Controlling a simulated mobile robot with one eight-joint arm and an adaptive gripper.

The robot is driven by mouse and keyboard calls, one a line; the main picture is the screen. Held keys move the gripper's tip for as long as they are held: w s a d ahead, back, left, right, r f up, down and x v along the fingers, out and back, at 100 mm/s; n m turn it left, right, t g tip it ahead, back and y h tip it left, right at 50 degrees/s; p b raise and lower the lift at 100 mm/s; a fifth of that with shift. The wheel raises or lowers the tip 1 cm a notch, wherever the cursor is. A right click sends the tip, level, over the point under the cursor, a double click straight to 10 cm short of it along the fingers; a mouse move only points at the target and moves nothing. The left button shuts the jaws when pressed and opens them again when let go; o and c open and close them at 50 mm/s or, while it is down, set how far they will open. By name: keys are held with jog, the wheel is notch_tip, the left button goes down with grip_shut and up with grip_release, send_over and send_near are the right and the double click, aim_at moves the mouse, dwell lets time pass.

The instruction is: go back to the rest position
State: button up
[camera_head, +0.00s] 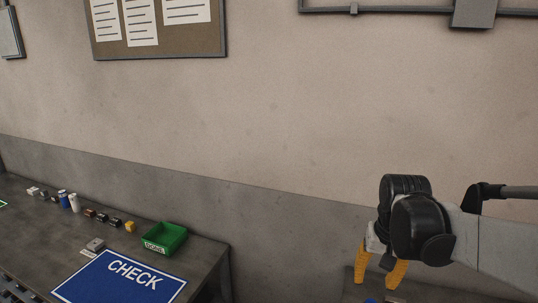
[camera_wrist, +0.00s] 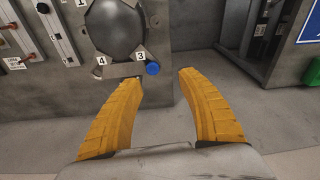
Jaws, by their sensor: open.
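My gripper (camera_head: 379,276) hangs at the lower right of the head view, its yellow fingers pointing down. In the wrist view its two yellow fingers (camera_wrist: 160,84) are spread apart with nothing between them. Beyond the fingertips stands a grey unit (camera_wrist: 88,62) with a round dark dome, number labels 1, 3 and 4 and a blue knob (camera_wrist: 152,68). The knob sits past the gap between the fingertips, and I cannot tell how far away it is.
A grey bench (camera_head: 40,215) at the left carries a blue CHECK mat (camera_head: 95,285), a green bin (camera_head: 164,238) and several small parts. A wall with a notice board (camera_head: 215,47) stands behind. In the wrist view, open floor (camera_wrist: 240,105) lies right of the unit.

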jog(key=s+a+f+n+t+b, duration=0.3)
jog(key=s+a+f+t+b, duration=0.2)
jog(key=s+f+b, duration=0.5)
jog(key=shift+s+a+n+b, duration=0.3)
jog(key=shift+s+a, duration=0.65)
jog(key=shift+a, duration=0.3)
